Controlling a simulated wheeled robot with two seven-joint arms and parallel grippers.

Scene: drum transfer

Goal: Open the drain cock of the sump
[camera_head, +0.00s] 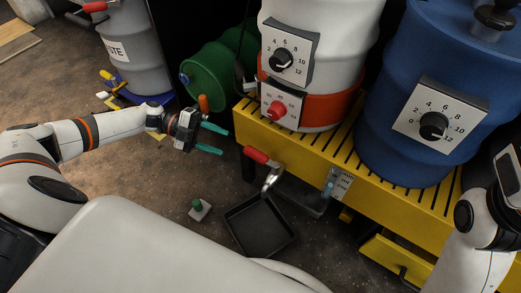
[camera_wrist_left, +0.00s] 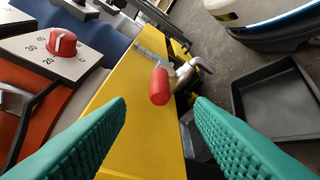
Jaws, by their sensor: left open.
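The yellow sump (camera_head: 290,150) has a drain cock on its front face, with a red handle (camera_head: 256,155) and a metal spout (camera_head: 271,178). In the left wrist view the red handle (camera_wrist_left: 160,87) shows between and beyond the fingertips, with the metal cock body (camera_wrist_left: 190,72) behind it. My left gripper (camera_head: 223,141) has teal fingers, is open and empty, and stands left of the handle, apart from it. It also shows in the left wrist view (camera_wrist_left: 160,108). My right arm enters at the right edge; its gripper is out of frame.
A black tray (camera_head: 260,225) lies on the floor below the spout. A small block with a green knob (camera_head: 197,204) stands left of it. White-orange (camera_head: 310,100) and blue (camera_head: 410,150) drums stand on the sump. A green drum (camera_head: 207,77) lies behind my left gripper.

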